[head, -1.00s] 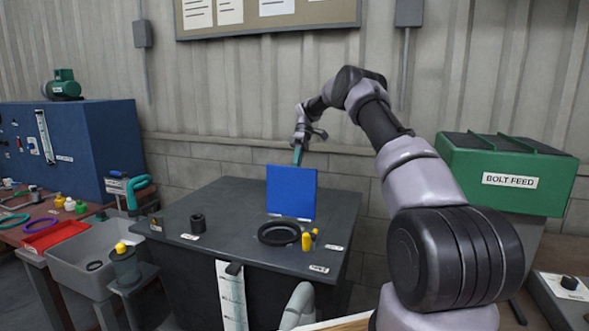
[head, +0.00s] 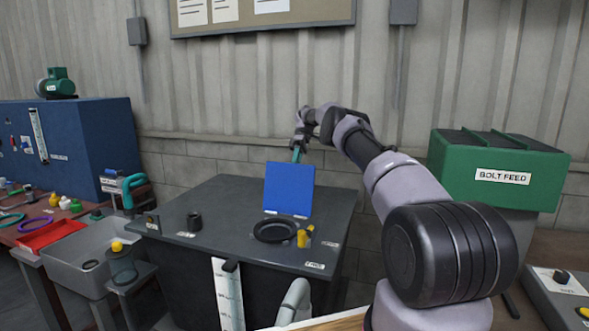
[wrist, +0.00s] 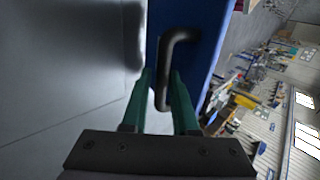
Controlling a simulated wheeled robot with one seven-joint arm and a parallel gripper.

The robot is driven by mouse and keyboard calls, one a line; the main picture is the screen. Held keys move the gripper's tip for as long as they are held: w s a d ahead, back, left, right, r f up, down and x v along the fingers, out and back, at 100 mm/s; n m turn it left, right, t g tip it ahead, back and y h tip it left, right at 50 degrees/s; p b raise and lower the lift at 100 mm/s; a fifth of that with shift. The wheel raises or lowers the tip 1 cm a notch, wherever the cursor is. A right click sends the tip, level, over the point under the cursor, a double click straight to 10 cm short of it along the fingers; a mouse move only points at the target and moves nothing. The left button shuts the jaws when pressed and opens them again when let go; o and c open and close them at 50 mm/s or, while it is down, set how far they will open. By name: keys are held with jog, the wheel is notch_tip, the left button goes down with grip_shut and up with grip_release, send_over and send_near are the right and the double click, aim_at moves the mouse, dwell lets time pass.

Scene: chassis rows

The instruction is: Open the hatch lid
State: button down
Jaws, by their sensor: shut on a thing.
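The hatch lid is a blue square panel (head: 289,188) that stands near upright on the dark bench top (head: 222,214) in the head view. Its bar handle is on the far side, hidden there. In the wrist view the black handle (wrist: 165,88) stands out from the blue lid face (wrist: 205,30). My gripper (head: 296,155) reaches over to the far side of the lid, at its top edge. In the wrist view its green fingers (wrist: 162,76) are on either side of the handle and shut on it.
A black ring (head: 257,235) and small yellow parts (head: 304,238) lie in front of the lid. A dark cylinder (head: 194,222) stands to the left. The green BOLT FEED bin (head: 470,178) is at the right, beyond my arm. A wall rises behind the bench.

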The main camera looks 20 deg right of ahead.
jog(key=shift+d+f, duration=0.3)
jog(key=c, duration=0.8)
grip_release()
jog(key=shift+w+f, duration=0.1)
jog(key=shift+w, duration=0.05)
jog(key=shift+c, duration=0.2)
jog(key=shift+o, duration=0.2)
jog(key=shift+w, duration=0.1)
jog(key=shift+a+r, duration=0.2)
jog(key=shift+r, duration=0.05)
